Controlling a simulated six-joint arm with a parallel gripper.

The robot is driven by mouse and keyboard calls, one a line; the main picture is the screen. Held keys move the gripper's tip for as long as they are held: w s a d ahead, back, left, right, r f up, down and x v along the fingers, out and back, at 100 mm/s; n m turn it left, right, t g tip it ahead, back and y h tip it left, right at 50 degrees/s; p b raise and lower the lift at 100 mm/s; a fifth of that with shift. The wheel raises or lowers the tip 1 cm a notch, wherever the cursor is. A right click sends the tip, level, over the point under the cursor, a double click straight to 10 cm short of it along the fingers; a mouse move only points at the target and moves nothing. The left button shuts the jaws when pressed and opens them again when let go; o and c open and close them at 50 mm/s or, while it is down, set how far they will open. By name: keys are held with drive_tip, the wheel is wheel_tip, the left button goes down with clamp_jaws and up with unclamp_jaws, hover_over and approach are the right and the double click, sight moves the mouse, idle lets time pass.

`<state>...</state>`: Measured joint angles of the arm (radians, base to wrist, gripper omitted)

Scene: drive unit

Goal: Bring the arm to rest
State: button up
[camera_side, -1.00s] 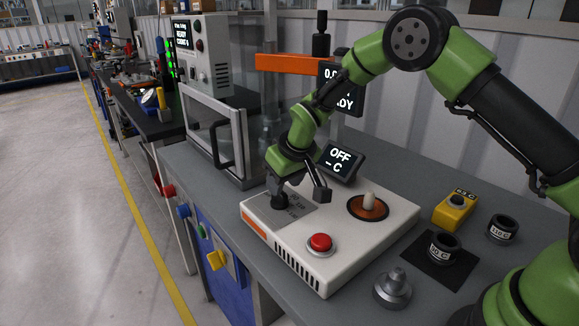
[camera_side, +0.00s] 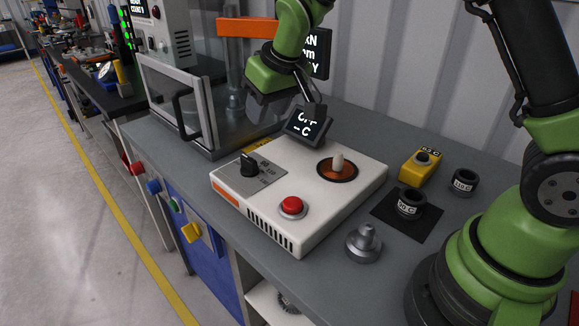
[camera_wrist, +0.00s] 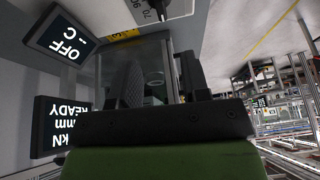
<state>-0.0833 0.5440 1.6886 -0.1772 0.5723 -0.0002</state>
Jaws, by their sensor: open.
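My gripper (camera_side: 287,108) is open and empty, raised over the back of the white heater box (camera_side: 262,218). In the side view, one finger partly covers the small display reading OFF (camera_side: 305,127). The black knob (camera_side: 249,165) on the box stands clear of the fingers. My arm is bent, with the gripper pointing down and tilted. In the wrist view, both dark fingers (camera_wrist: 162,82) show apart with nothing between them. The OFF display (camera_wrist: 63,40) is at the upper left there, upside down.
The box carries a red button (camera_side: 292,206) and a round heater plate (camera_side: 338,169). A press with a clear guard (camera_side: 184,105) stands at the left. A grey stepped part (camera_side: 365,242), black rings (camera_side: 410,204) and a yellow device (camera_side: 421,165) lie to the right.

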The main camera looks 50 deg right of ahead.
drive_tip(key=s+d+r+m+t, duration=0.1)
drive_tip(key=s+r+m, duration=0.1)
drive_tip(key=s+r, duration=0.85)
drive_tip(key=s+m+t+y, duration=0.1)
drive_tip(key=s, duration=1.3)
drive_tip(key=shift+a+r+m+y, duration=0.3)
drive_tip(key=shift+r+y, duration=0.05)
drive_tip(key=shift+y, duration=0.05)
